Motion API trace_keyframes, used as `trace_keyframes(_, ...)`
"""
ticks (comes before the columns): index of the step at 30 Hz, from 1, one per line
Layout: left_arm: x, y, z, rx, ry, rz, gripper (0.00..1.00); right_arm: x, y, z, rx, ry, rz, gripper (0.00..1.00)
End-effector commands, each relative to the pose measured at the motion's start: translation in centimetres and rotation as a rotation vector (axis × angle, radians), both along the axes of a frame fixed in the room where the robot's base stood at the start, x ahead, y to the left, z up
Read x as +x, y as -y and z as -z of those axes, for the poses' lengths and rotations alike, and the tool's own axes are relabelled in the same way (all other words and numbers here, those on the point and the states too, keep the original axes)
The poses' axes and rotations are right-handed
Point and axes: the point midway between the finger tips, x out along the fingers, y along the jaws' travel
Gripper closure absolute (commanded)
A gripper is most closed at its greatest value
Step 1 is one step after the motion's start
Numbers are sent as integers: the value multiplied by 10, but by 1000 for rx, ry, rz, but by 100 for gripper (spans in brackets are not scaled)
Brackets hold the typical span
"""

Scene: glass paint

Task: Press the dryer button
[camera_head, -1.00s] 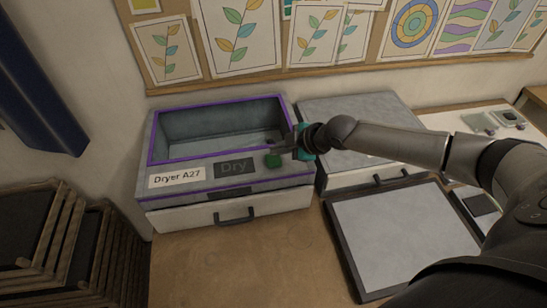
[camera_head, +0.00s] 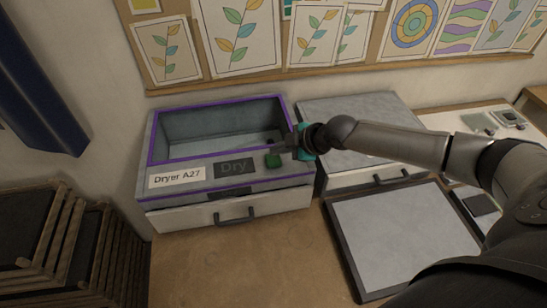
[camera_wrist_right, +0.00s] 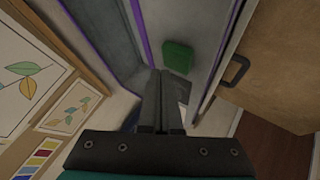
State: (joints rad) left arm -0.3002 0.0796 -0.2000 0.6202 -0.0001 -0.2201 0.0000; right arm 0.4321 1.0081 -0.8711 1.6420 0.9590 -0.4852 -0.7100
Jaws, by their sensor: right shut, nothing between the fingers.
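The dryer (camera_head: 165,198) is a grey box with a purple-edged open bay, labelled "Dryer A27" and "Dry", against the wall. Its green square button (camera_head: 273,160) is on the front panel, right of the "Dry" label. The button also shows in the right wrist view (camera_wrist_right: 177,57), just beyond the fingertips. My right gripper (camera_head: 279,147) is shut and empty, with its fingertips close above and behind the button. In the right wrist view the closed fingers (camera_wrist_right: 162,78) appear beside the button, and I cannot tell whether they touch it. My left gripper is out of view.
A second lidded unit (camera_head: 360,112) stands right of the dryer, under my right arm. A framed grey panel (camera_head: 395,235) lies in front of it. Wooden racks (camera_head: 60,240) stand at the left. The table before the dryer (camera_head: 240,265) is clear.

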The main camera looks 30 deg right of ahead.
Motion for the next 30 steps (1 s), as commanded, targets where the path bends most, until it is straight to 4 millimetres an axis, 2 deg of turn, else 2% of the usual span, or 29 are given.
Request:
trace_keyframes(14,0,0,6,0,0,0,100,0,0,9,0,0,0,100)
trace_keyframes(30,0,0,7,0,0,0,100,0,0,11,0,0,0,100)
